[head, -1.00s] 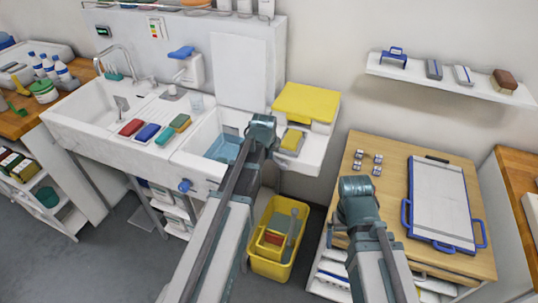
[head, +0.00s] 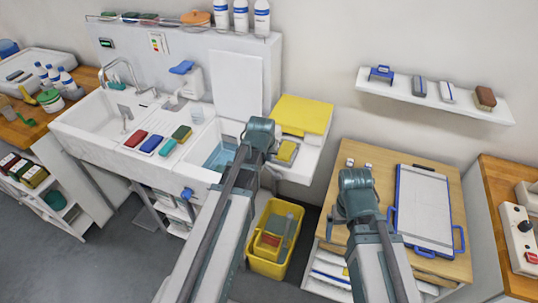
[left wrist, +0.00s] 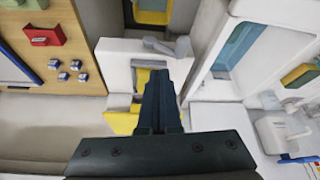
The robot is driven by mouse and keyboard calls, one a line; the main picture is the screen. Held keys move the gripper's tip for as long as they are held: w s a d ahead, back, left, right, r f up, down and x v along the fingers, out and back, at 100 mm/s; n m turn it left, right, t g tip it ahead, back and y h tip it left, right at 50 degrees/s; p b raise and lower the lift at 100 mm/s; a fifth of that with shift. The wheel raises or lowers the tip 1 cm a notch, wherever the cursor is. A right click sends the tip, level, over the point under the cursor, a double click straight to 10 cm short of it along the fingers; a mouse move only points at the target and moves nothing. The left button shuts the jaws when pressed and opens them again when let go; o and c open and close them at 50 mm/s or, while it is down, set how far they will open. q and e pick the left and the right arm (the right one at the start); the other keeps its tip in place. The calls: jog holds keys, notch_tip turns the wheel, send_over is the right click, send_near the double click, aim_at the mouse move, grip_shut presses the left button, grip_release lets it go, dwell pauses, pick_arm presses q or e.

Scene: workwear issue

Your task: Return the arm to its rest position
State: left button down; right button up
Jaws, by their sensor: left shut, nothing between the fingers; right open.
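My right gripper (head: 355,178) is over the left part of the wooden table (head: 453,190), open. Its fingertips are hard to make out in the head view. Its arm hides part of the table and some small grey cubes.
A white board with blue handles (head: 424,207) lies on the wooden table. A yellow bucket (head: 268,265) stands on the floor below the left arm. A wall shelf (head: 435,94) holds brushes. Red, blue and green sponges (head: 152,144) lie along the sink. Floor at left is clear.

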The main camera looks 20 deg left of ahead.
pick_arm(q)
jog(key=shift+f, duration=0.1)
jog(key=s+d+f+m+g+b, duration=0.2)
jog(key=s+d+f+m+b, duration=0.1)
jog(key=s+d, duration=0.5)
jog(key=s+d+f+m+g+b, duration=0.2)
jog(key=s+d+f+g+b, duration=0.1)
jog(key=s+d, duration=0.6)
jog(key=shift+s+d+f+m+y, duration=0.25)
jog(key=shift+s+f+m+y, duration=0.15)
jog(key=shift+s+f, duration=0.65)
